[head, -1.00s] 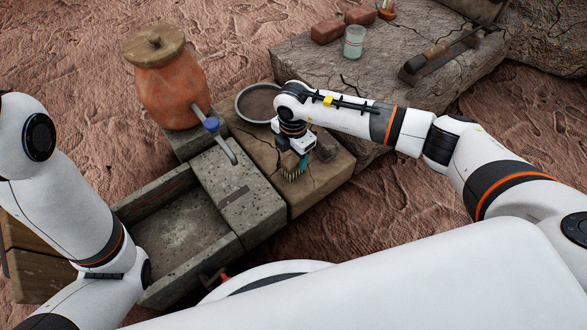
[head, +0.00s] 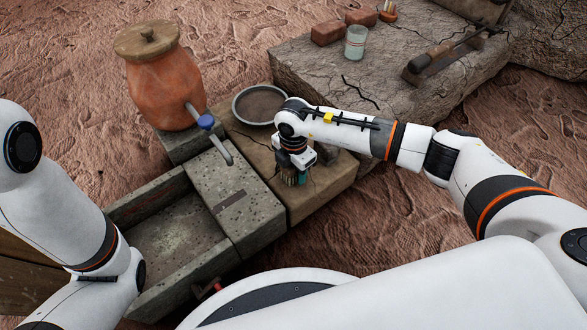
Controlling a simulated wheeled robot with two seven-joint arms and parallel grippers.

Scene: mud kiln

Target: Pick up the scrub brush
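The scrub brush (head: 288,178), with tan bristles and a teal part, is on the wooden block (head: 325,184) near the centre of the head view. Its upper part is hidden under my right gripper (head: 295,169). The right gripper points down right over the brush, at or touching its top. The fingertips are mostly hidden, so I cannot tell whether they are open or closed on it. My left arm shows at the left edge, but its gripper is not in view.
A grey dish (head: 258,92) sits behind the gripper. A clay pot (head: 167,88) with a wooden lid and a blue-handled tap (head: 206,122) stand left of it. A stone basin (head: 165,245) is in front. A rock slab (head: 310,75) behind holds bricks, a glass and a tool.

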